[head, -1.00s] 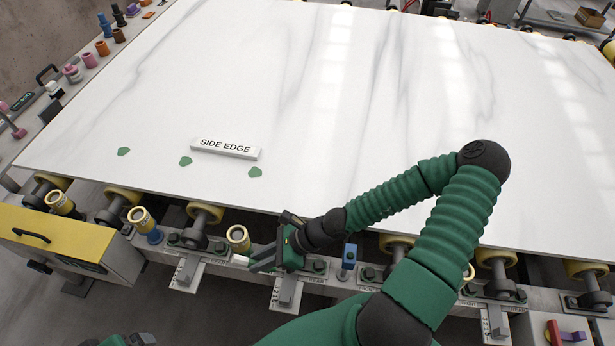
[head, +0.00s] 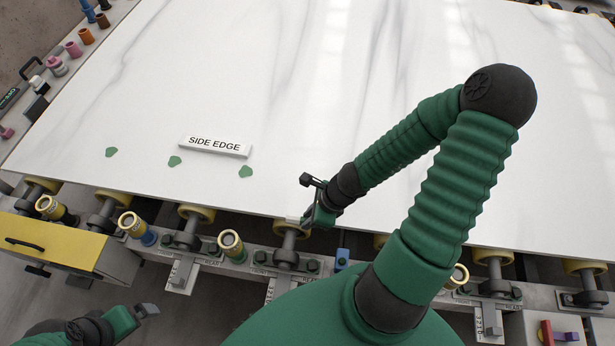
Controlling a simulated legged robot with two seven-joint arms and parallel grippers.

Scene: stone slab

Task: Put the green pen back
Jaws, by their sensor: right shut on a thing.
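My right gripper (head: 311,216) is at the slab's front edge, near the middle of the head view, seen from behind. It is shut on the green pen, which is mostly hidden by the fingers; only a small pale end (head: 292,220) seems to show on their left. Three green marks, at left (head: 111,152), middle (head: 175,161) and right (head: 246,171), lie on the white slab (head: 300,110). My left gripper (head: 146,311) is at the bottom left, away from the slab; whether its fingers are apart is unclear.
Yellow-topped cups (head: 231,244) stand along the front rail, one left of my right gripper. A blue piece (head: 342,258) is on the rail to its right. A "SIDE EDGE" block (head: 215,146) lies on the slab. A yellow-lidded box (head: 55,243) is at left.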

